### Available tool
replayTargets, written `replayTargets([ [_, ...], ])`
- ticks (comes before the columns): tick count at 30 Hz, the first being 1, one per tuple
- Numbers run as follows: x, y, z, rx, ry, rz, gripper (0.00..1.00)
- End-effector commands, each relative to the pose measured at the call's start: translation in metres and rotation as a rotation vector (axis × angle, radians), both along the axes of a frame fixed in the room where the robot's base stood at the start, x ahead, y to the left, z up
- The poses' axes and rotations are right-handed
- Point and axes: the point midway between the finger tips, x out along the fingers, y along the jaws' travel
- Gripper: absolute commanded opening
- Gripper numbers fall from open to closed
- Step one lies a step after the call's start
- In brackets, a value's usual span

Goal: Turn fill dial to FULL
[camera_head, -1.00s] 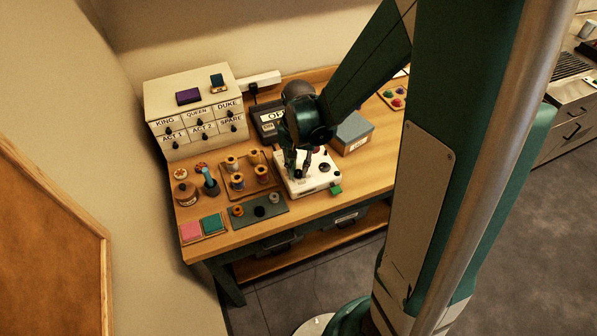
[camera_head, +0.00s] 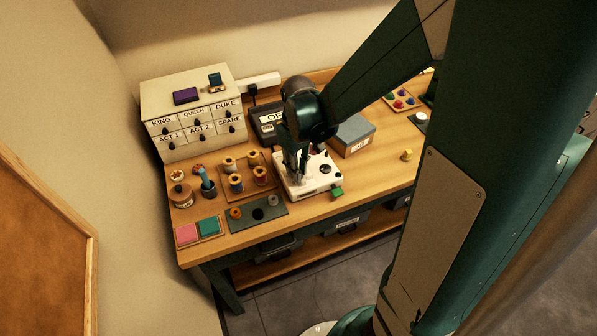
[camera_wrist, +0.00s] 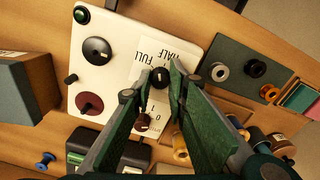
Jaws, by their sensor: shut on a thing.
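The white control panel (camera_head: 322,183) sits on the workbench under my gripper (camera_head: 298,174). In the wrist view the panel (camera_wrist: 101,52) carries the black fill dial (camera_wrist: 160,77), beside printed HALF and FULL labels (camera_wrist: 152,48). My gripper (camera_wrist: 163,73) has one finger on each side of this dial and is shut on it. The dial's pointer direction is too small to tell. Another dark knob (camera_wrist: 143,122) stands by the 0 and 1 marks, close to the left finger. In the head view my gripper hides the fill dial.
The panel also has a large black knob (camera_wrist: 97,51) and a dark red disc (camera_wrist: 88,104). A grey-blue box (camera_head: 352,135) stands behind right. Thread spools (camera_head: 236,183) and a green mat (camera_head: 257,213) lie to the left. Bench right of the panel is mostly clear.

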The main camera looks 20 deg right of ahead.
Motion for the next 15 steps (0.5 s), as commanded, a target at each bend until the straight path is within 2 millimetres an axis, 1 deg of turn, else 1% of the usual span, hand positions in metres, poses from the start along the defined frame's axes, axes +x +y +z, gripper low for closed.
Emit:
replayTargets([
  [9,0.0007,0.0006,-0.0008,0.001,-0.001,0.291,0.04],
  [15,0.0007,0.0006,-0.0003,0.001,-0.001,0.438,0.04],
])
